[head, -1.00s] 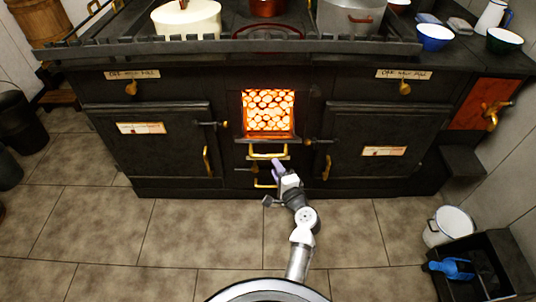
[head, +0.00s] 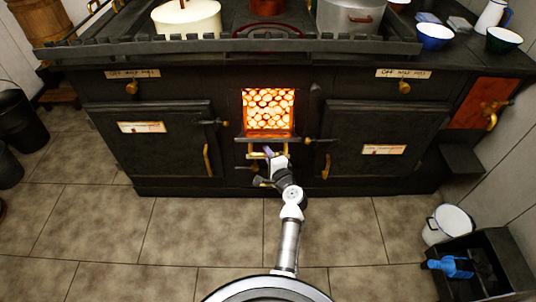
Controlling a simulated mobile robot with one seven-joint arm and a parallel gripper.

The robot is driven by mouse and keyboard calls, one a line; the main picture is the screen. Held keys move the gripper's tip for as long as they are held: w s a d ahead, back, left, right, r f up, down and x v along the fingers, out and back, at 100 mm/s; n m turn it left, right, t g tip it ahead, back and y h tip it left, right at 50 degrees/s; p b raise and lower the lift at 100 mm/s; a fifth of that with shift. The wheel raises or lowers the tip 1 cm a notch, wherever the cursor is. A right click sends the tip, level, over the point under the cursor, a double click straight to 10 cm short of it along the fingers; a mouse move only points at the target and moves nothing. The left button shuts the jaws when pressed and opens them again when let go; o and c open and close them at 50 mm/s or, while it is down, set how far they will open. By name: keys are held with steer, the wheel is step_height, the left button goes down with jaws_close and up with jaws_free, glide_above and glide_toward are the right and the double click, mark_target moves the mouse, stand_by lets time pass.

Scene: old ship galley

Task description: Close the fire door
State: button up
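The firebox opening (head: 269,108) in the middle of the black range stands open, with glowing orange coals in plain view. The fire door (head: 245,140) appears as a dark ledge lowered at the bottom of the opening, seen almost edge-on. A brass handle (head: 252,155) shows just below this ledge. My gripper (head: 268,156) is in front of the handle, overlapping it in the picture. I cannot tell whether it touches the handle, or how far apart the fingers are. My wrist hides the lower brass handle and part of the front below the door.
Closed oven doors flank the fire, left (head: 155,150) and right (head: 370,150). Pots, including a cream one (head: 187,18), stand on the railed top. A white bucket (head: 450,222) and a black box (head: 490,270) are on the floor at right.

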mark_target(271, 141)
jaws_close()
steer(key=shift+g+h, duration=0.3)
steer(key=shift+g, duration=0.3)
steer(key=r+p, duration=0.1)
steer(key=p, duration=0.1)
steer(key=w+r+p, duration=0.1)
steer(key=p, duration=0.2)
steer(key=r+p, duration=0.2)
steer(key=shift+w+p, duration=0.3)
steer(key=shift+w, duration=0.05)
steer(key=shift+w+r+m+g+p, duration=0.4)
steer(key=shift+w+r+p, duration=0.15)
steer(key=shift+p, duration=0.7)
steer(key=w+r, duration=0.6)
steer(key=w, duration=0.4)
steer(key=shift+w+r, duration=0.25)
